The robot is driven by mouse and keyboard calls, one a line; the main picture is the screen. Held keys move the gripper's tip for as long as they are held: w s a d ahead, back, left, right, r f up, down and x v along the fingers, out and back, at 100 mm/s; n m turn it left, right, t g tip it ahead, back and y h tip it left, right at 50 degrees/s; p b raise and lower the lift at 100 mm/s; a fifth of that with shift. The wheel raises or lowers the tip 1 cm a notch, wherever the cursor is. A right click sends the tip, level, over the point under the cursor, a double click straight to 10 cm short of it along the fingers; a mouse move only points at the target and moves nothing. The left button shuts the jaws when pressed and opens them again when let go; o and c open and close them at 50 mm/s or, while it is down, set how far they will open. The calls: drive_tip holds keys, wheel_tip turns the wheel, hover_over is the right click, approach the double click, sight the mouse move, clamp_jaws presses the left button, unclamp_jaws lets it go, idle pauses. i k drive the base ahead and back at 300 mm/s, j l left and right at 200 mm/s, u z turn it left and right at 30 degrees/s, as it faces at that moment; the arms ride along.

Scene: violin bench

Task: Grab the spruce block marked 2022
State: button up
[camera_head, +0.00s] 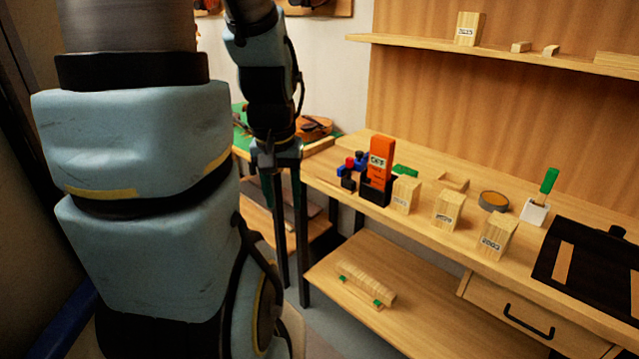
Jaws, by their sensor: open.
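Three pale spruce blocks with small labels stand upright on the bench: a left block (405,194), a middle block (447,209) and a right block (497,235). A similar labelled block (469,29) stands on the wall shelf. The labels are too small to read surely, so I cannot tell which says 2022. My gripper (283,185) hangs at the left end of the bench, left of all the blocks and apart from them. It is open and points down; its fingertips are hard to make out against dark legs behind.
An orange tool (381,160) in a black holder stands just left of the left block. A round tin (493,201), a white holder with a green-handled tool (536,209) and a black tray (561,243) lie to the right. A lower shelf (400,325) holds a ribbed wooden piece.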

sight(405, 194)
drive_tip(key=l+u, duration=0.2)
drive_tip(key=u, duration=0.25)
drive_tip(key=k+l+u, duration=0.15)
drive_tip(key=u, duration=0.25)
drive_tip(key=k+l+u, duration=0.1)
drive_tip(key=u, duration=0.35)
drive_tip(key=k+l+u, duration=0.1)
drive_tip(key=u, duration=0.3)
drive_tip(key=k+l+u, duration=0.1)
drive_tip(key=k+u, duration=0.15)
drive_tip(key=k, duration=0.2)
drive_tip(key=k+u, duration=0.3)
drive_tip(key=k, duration=0.4)
